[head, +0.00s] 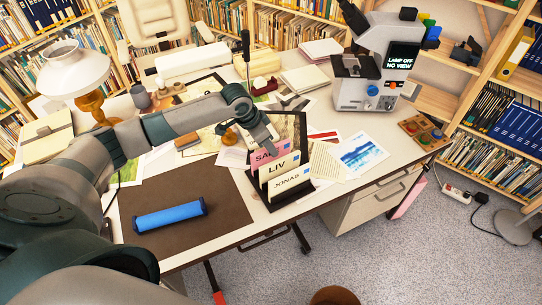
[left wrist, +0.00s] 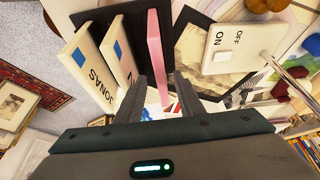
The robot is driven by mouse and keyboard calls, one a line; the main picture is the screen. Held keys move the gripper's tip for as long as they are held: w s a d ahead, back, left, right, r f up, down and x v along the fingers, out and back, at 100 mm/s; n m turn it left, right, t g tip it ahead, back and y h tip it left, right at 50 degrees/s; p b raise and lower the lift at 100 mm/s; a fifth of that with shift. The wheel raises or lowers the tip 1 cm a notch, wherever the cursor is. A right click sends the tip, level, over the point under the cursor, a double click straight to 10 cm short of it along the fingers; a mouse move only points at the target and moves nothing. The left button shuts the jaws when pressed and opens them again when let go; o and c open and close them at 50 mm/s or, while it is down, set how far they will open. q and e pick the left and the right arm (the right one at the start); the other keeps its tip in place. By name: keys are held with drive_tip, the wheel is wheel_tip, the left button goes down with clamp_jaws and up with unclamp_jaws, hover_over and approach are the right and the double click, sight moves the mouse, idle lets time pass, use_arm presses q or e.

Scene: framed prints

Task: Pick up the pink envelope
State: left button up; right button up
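The pink envelope (head: 262,156) stands upright at the back of a black holder (head: 287,207) on the desk, its lettering partly covered by the cream LIV envelope (head: 282,166) and the JONAS envelope (head: 290,181) in front. In the left wrist view the pink envelope (left wrist: 155,50) shows edge-on, and the cream envelopes stand to its left. My left gripper (head: 264,137) is just above and behind the holder. Its fingers (left wrist: 162,80) are apart, one on each side of the pink envelope's line; whether they touch it I cannot tell. My right gripper is out of view.
A microscope (head: 375,75) with a "LAMP OFF NO VIEW" screen stands at the back right. A blue roll (head: 170,217) lies on a brown mat (head: 232,208). Papers and a blue print (head: 358,153) lie right of the holder. Bookshelves line the back.

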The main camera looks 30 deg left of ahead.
sight(271, 158)
use_arm(q)
drive_tip(key=shift+p+x, duration=0.3)
drive_tip(key=shift+x, duration=1.15)
drive_tip(key=shift+f, duration=0.2)
clamp_jaws()
